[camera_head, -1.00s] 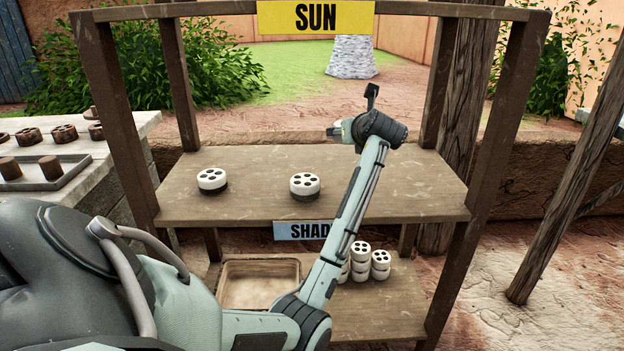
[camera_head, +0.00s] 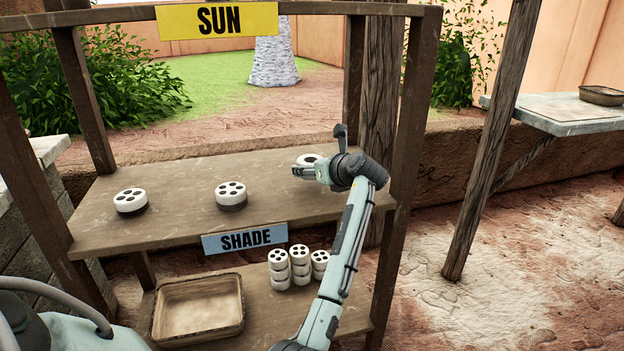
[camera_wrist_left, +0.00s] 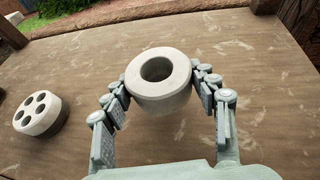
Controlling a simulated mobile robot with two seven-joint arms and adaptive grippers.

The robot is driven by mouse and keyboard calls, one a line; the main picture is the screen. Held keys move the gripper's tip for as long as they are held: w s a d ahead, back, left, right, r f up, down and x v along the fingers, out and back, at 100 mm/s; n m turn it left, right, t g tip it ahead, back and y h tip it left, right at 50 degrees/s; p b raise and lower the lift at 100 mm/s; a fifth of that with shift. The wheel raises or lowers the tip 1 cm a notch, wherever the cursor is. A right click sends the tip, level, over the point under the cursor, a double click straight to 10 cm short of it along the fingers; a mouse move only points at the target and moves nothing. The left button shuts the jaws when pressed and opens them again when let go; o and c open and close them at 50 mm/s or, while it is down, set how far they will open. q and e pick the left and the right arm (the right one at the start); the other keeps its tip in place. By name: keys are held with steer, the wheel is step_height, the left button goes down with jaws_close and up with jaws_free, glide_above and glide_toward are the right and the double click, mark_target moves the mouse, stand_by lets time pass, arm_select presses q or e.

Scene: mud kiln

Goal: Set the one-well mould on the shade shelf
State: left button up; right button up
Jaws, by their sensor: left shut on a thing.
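The one-well mould (camera_wrist_left: 158,82) is a pale round block with a single hole. In the left wrist view it sits between the fingers of my left gripper (camera_wrist_left: 168,100), which is shut on it. In the head view the mould (camera_head: 309,159) shows partly behind my left gripper (camera_head: 308,172), over the right part of the sun shelf (camera_head: 180,205). I cannot tell whether it touches the boards. The shade shelf (camera_head: 258,312) is the lower board, under the blue SHADE sign (camera_head: 245,240); my forearm hides part of its right side. My right gripper is out of view.
Two multi-hole moulds (camera_head: 130,202) (camera_head: 231,195) stand on the sun shelf. The shade shelf carries a wooden tray (camera_head: 157,322) at left and stacks of white multi-hole pieces (camera_head: 300,265) at right. Rack posts (camera_head: 402,150) flank the shelves. Bare board lies between tray and stacks.

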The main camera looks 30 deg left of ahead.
mark_target(312, 178)
arm_select(q)
step_height(312, 178, down, 3)
steer(key=shift+r, duration=0.1)
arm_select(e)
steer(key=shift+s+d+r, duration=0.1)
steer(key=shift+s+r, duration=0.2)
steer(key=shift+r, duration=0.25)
arm_select(q)
steer(key=o, duration=1.1)
steer(key=shift+f, duration=0.2)
steer(key=v, duration=0.4)
steer(key=shift+r, duration=0.1)
steer(key=v, duration=0.7)
steer(key=shift+s+d, duration=0.15)
steer(key=shift+s, duration=0.05)
steer(key=shift+s+d+r, duration=0.15)
steer(key=shift+d, duration=0.1)
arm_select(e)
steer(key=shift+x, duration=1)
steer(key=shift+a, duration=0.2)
